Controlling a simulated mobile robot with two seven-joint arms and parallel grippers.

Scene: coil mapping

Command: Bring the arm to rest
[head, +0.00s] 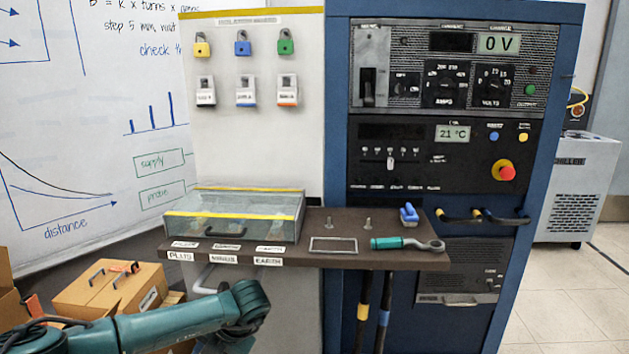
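My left arm (170,326), teal, comes in from the lower left. It reaches a rounded joint (246,302) in front of and below the dark shelf (340,258), then bends down toward the bottom edge. Its gripper does not show. My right arm and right gripper are out of view.
The shelf carries a clear yellow-edged box (235,217), a teal-handled wrench (408,244), a blue clip (409,213) and two upright studs. Behind stand a blue rack (540,150) and a padlock board (300,140). Cardboard boxes (110,288) are lower left. Floor (570,300) is clear at right.

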